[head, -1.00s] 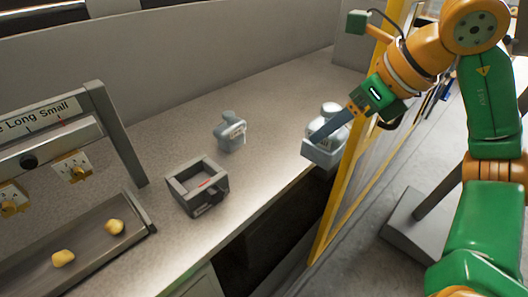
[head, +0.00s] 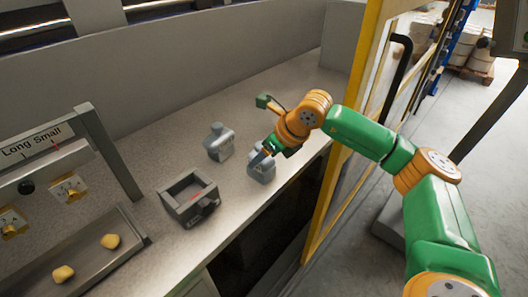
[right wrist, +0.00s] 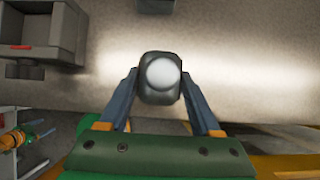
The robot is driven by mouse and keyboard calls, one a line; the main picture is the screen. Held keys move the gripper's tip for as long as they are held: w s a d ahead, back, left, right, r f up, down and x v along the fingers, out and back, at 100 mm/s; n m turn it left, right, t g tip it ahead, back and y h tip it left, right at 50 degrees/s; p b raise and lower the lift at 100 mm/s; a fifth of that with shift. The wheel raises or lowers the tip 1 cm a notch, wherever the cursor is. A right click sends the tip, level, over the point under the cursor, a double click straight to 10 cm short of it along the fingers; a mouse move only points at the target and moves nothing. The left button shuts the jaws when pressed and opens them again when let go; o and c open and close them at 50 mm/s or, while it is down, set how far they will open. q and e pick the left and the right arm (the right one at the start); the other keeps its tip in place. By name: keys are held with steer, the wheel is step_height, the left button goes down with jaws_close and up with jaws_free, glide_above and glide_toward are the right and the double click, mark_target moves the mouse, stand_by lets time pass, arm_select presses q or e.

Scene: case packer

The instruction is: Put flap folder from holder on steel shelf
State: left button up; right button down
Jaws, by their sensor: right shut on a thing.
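My right gripper (head: 265,153) is shut on a grey bottle-shaped thing (head: 261,172), low at the front edge of the steel surface (head: 262,100). In the right wrist view, its round pale top (right wrist: 160,72) sits upright between the two blue fingers. I cannot tell whether its base touches the surface. A square grey open-topped box (head: 187,203), perhaps the holder, stands to the left and looks empty. I cannot tell which thing is the flap folder.
A second grey bottle-shaped thing (head: 219,143) stands behind and left of my gripper. A panel (head: 50,170) with knobs stands at left, above a tray (head: 85,262) with yellow lumps. A yellow post (head: 352,120) rises close to my right arm. The back of the surface is clear.

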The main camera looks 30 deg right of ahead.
steer(key=shift+c, duration=0.5)
jaws_free()
steer(key=shift+r, duration=0.2)
steer(key=b+v, duration=0.1)
steer(key=v, duration=1)
steer(key=shift+s+r+b, duration=0.3)
steer(key=shift+r, duration=0.05)
